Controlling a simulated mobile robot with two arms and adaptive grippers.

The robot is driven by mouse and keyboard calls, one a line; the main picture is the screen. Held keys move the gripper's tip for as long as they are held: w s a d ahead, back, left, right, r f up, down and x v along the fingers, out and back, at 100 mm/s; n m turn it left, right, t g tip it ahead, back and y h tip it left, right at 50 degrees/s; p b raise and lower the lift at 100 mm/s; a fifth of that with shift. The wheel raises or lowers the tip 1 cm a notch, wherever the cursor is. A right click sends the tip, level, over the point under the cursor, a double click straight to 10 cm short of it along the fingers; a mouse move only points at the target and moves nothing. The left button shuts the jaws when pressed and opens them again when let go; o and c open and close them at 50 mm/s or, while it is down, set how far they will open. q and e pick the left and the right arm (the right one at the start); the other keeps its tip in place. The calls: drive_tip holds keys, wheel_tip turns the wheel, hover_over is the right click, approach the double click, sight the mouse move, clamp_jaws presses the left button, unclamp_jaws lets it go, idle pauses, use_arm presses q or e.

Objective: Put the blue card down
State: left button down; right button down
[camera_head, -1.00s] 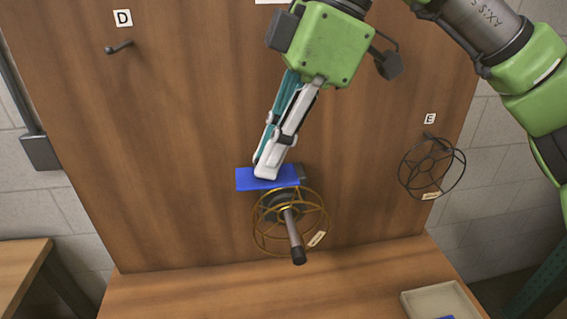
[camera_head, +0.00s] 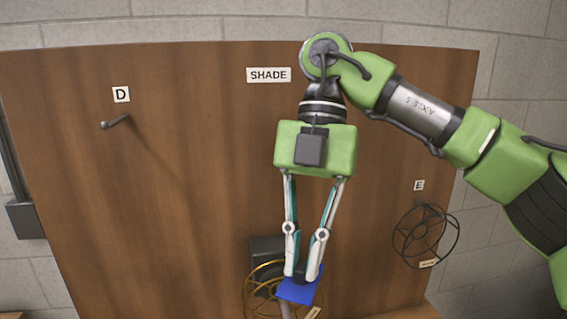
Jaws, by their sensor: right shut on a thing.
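The blue card (camera_head: 297,293) is between the fingertips of my right gripper (camera_head: 302,277), which points down and is shut on it. The card is held in front of a brass wire ring frame (camera_head: 249,297) at the lower middle of the board. The gripper and card hide part of that frame. My left gripper is not in view.
The upright wooden board (camera_head: 190,200) carries a SHADE label (camera_head: 268,75). An empty hook (camera_head: 116,121) is under label D (camera_head: 121,94). A dark wire frame (camera_head: 397,239) hangs under label E (camera_head: 419,185). A dark block (camera_head: 266,248) is behind the brass frame.

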sight(321, 271)
drive_tip(key=n, duration=0.1)
drive_tip(key=d+f+n+h, duration=0.1)
drive_tip(key=n, duration=0.1)
drive_tip(key=d+f+n+h, duration=0.1)
drive_tip(key=n, duration=0.1)
drive_tip(key=shift+w+d, duration=0.25)
drive_tip(key=shift+w, duration=0.1)
drive_tip(key=d+f+n+t, duration=0.4)
drive_tip(key=d+n, duration=0.3)
drive_tip(key=n, duration=0.8)
drive_tip(key=d+f+n+t+h, duration=0.1)
drive_tip(key=d+f+n+t, duration=0.3)
drive_tip(key=n, duration=1.2)
drive_tip(key=shift+s+d+f+n+t, duration=0.2)
drive_tip(key=shift+d+f+n+t, duration=0.15)
drive_tip(key=shift+d+f, duration=1.25)
drive_tip(key=shift+a+f, duration=0.15)
